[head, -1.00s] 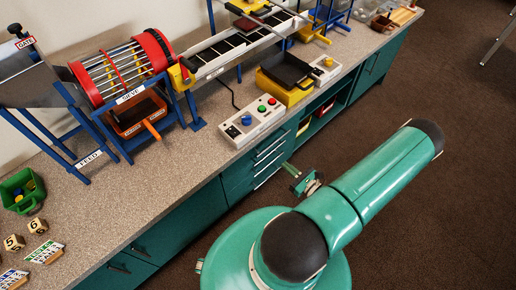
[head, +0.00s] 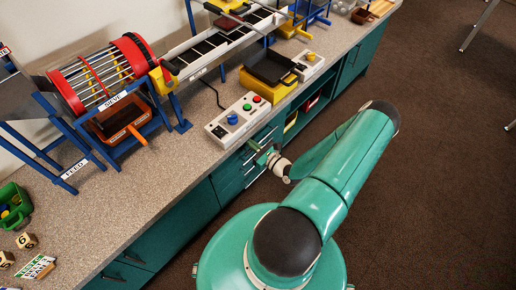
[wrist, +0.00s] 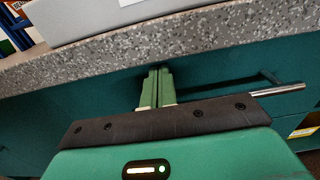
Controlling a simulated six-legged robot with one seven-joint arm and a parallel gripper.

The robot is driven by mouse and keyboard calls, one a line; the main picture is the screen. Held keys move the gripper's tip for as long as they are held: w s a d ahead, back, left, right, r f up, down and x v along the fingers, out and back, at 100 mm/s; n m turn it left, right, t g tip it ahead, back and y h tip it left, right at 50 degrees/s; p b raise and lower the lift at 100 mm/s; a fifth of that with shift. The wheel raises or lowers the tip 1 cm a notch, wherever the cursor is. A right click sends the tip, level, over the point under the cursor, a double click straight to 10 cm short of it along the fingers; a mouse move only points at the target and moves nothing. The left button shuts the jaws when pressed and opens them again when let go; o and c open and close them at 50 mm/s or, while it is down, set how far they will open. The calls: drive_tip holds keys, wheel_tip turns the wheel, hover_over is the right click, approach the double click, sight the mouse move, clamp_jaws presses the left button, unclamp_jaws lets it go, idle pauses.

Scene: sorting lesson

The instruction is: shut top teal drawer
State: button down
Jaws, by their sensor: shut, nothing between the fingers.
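The teal drawer stack (head: 234,178) is set under the speckled counter, with metal bar handles. My gripper (head: 250,144) is at the top of this stack, just below the counter edge. In the wrist view my gripper (wrist: 158,72) is shut and empty, its fingertips against or very close to the top teal drawer (wrist: 215,80), left of its bar handle (wrist: 280,90). The fingers cast a shadow on the drawer front. How far this drawer stands out from the cabinet I cannot tell, as my gripper and the counter edge hide part of it.
The counter edge (wrist: 230,32) overhangs close above my fingers. A control box (head: 236,118) with coloured buttons stands above the drawers. An open shelf (head: 300,117) with coloured bins lies to the right.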

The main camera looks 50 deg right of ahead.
drive_tip(key=shift+w, duration=0.15)
drive_tip(key=shift+w, duration=1.35)
drive_tip(key=shift+a, duration=0.1)
